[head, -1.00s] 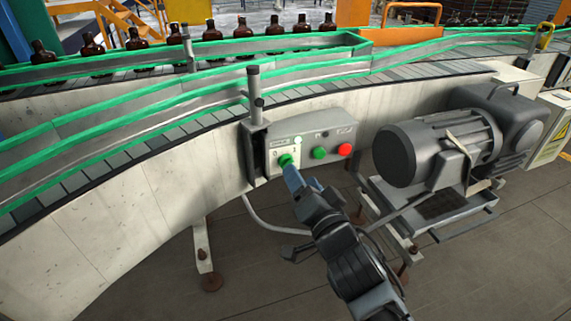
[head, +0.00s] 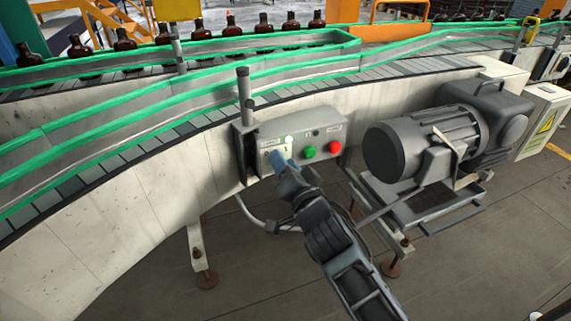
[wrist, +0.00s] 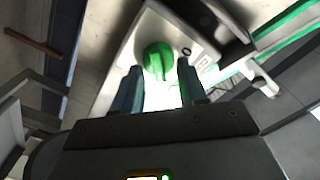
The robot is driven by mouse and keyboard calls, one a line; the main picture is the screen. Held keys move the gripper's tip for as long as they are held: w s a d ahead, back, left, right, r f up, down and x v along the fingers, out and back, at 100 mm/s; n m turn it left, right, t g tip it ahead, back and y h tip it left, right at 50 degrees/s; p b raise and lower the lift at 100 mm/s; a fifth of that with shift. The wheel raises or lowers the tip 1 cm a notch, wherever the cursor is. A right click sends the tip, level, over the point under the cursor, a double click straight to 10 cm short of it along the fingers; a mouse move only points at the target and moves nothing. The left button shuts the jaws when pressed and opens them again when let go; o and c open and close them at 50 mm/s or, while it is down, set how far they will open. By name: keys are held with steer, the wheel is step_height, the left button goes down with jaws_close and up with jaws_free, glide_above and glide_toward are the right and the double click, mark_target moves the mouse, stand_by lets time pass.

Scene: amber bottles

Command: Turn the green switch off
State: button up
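The green switch (wrist: 157,60) is a round knob with a raised grip on a light plate of the control box (head: 300,131). A "0" mark shows beside it in the wrist view. In the head view my gripper hides the knob. My gripper (wrist: 160,72) has its two blue-grey fingers apart, one on each side of the knob, with small gaps seeming to remain. In the head view my gripper (head: 283,164) reaches the left part of the box. I cannot clearly tell which mark the knob points to.
A green button (head: 309,151) and a red button (head: 335,146) sit just right of my gripper. A grey motor (head: 425,142) stands further right. The curved conveyor (head: 110,205) runs behind and left, with brown bottles (head: 125,40) on the far line.

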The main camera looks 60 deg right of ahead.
steer(key=c, duration=0.6)
steer(key=n, duration=0.6)
steer(key=a+n+b, duration=0.1)
steer(key=n, duration=0.5)
steer(key=w+n+b, duration=0.1)
steer(key=n, duration=0.5)
steer(key=shift+a, duration=0.2)
stand_by(0.4)
steer(key=o, duration=1)
